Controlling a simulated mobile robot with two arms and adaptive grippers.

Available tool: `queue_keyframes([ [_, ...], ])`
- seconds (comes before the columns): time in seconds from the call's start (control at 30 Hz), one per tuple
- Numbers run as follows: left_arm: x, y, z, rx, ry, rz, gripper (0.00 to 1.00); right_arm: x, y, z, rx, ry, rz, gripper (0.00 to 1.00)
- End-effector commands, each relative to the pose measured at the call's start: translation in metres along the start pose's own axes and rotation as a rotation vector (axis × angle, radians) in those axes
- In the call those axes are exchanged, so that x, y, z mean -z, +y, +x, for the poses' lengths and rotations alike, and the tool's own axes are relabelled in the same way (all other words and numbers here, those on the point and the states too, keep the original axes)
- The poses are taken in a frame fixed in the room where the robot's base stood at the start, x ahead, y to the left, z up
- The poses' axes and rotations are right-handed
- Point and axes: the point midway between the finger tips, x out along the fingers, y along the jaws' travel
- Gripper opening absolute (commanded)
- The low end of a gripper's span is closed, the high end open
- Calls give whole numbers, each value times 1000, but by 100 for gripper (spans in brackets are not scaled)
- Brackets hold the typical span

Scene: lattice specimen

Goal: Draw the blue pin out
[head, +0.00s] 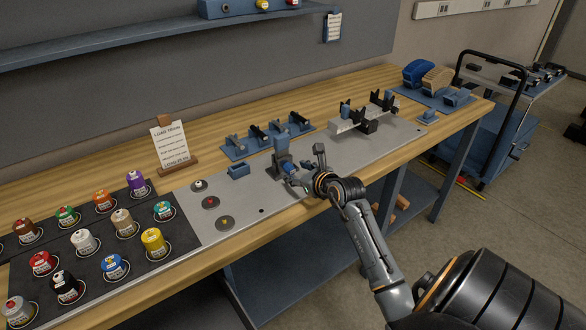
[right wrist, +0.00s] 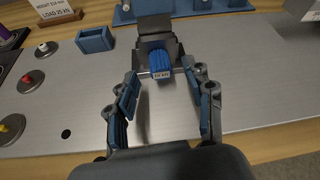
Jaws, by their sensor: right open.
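The blue pin shows in the right wrist view as a ribbed blue head (right wrist: 160,63) with a small white label, set in the front of a dark grey fixture (right wrist: 155,27). In the head view the fixture (head: 281,146) stands upright on the metal plate; the pin's head is not clear there. My right gripper (head: 304,172) is at the front of the fixture. In the right wrist view its open fingers (right wrist: 160,73) point at the pin, with the tips on either side of the head. A gap shows on both sides. My left gripper is not in view.
A small blue open box (head: 238,170) stands left of the fixture. A blue rack (head: 265,138) is behind it. Several coloured capped pieces stand on a dark mat (head: 85,268) at left. A grey clamp assembly (head: 362,117) is at right. The front plate is mostly clear.

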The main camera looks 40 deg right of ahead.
Motion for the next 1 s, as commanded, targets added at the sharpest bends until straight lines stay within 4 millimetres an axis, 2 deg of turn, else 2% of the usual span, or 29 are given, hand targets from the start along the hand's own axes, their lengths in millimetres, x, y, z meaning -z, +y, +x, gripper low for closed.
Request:
queue_keyframes([
  [0.2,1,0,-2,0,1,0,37,-1,0,21,0,-1,1,52],
  [0.57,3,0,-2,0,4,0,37,0,0,25,-1,0,0,52],
  [0.67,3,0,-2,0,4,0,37,0,0,25,-1,0,0,36],
  [0.83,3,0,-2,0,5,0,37,0,0,25,-1,0,0,1],
  [0.9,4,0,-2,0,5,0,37,0,0,25,-1,0,0,0],
  [0.93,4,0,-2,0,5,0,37,0,0,25,-1,0,0,19],
  [1.0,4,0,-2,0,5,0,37,0,0,25,-1,0,0,5],
])
